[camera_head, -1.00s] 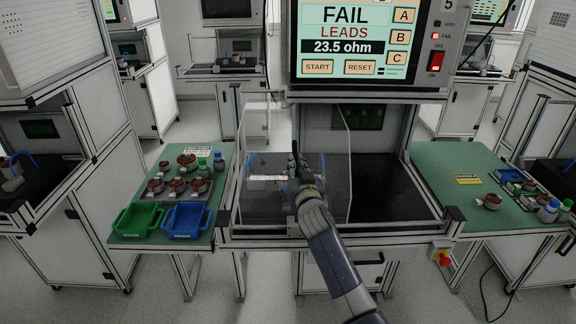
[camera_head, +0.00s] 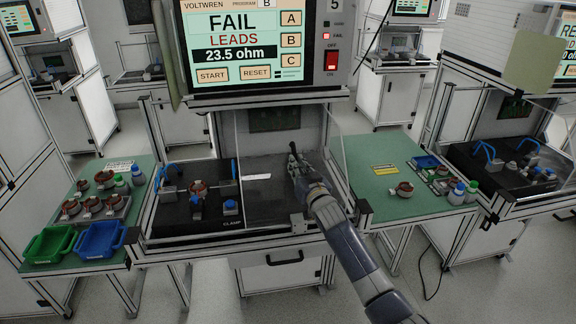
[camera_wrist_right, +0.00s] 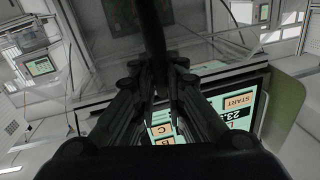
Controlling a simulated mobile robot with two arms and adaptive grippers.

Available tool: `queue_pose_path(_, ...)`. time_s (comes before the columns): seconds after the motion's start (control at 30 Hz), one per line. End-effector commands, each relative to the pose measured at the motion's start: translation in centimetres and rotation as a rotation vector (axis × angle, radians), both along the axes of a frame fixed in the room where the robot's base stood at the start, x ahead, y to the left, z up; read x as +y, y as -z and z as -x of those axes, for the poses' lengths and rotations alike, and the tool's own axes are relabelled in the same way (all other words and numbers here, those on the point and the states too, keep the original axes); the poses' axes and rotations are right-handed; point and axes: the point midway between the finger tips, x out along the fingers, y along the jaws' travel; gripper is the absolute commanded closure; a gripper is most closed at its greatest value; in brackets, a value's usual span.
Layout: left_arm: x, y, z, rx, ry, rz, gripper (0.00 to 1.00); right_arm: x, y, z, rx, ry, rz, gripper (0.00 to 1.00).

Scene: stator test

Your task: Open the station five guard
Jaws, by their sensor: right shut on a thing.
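The station five guard (camera_head: 268,205) is a clear panel across the right part of the station bay in the head view. The left part of the bay is uncovered, showing a black fixture (camera_head: 172,217) with blue clamps and a copper-brown stator (camera_head: 198,188). My right gripper (camera_head: 293,152) is at the guard, shut on its dark upright handle. In the right wrist view the handle (camera_wrist_right: 154,38) runs between the fingers (camera_wrist_right: 160,85). The gripper partly hides the handle in the head view. My left gripper is out of view.
The station five tester screen (camera_head: 250,45) above reads FAIL, LEADS, 23.5 ohm. A left green side table (camera_head: 144,168) holds stators, bottles, a green bin (camera_head: 48,243) and a blue bin (camera_head: 99,240). A right green table (camera_head: 365,150) holds a stator and bottles.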

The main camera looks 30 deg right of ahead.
Motion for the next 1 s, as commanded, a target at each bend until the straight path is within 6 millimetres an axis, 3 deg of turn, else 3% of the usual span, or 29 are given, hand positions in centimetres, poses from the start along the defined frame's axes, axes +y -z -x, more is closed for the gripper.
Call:
queue_pose_path(0.1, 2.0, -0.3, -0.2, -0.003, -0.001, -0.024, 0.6, -1.0, 0.0, 0.3, 0.004, 0.002, 0.003, 1.0)
queue_pose_path(0.23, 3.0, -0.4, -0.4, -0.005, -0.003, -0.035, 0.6, -1.5, 0.1, 0.4, 0.003, 0.001, 0.002, 1.0)
queue_pose_path(0.37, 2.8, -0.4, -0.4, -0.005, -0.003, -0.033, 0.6, -1.6, 0.1, 0.5, 0.002, 0.001, 0.001, 1.0)
queue_pose_path(0.6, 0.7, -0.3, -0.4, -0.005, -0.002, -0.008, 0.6, -1.5, 0.1, 0.5, 0.002, 0.0, 0.0, 1.0)
queue_pose_path(0.63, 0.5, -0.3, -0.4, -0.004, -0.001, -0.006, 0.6, -1.5, 0.1, 0.5, 0.002, 0.0, 0.0, 0.81)
queue_pose_path(0.7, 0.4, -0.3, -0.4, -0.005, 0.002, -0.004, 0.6, -1.5, 0.1, 0.5, 0.002, 0.0, 0.0, 0.68)
queue_pose_path(1.0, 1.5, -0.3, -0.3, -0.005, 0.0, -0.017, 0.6, -1.5, 0.1, 0.5, 0.001, 0.0, 0.001, 0.68)
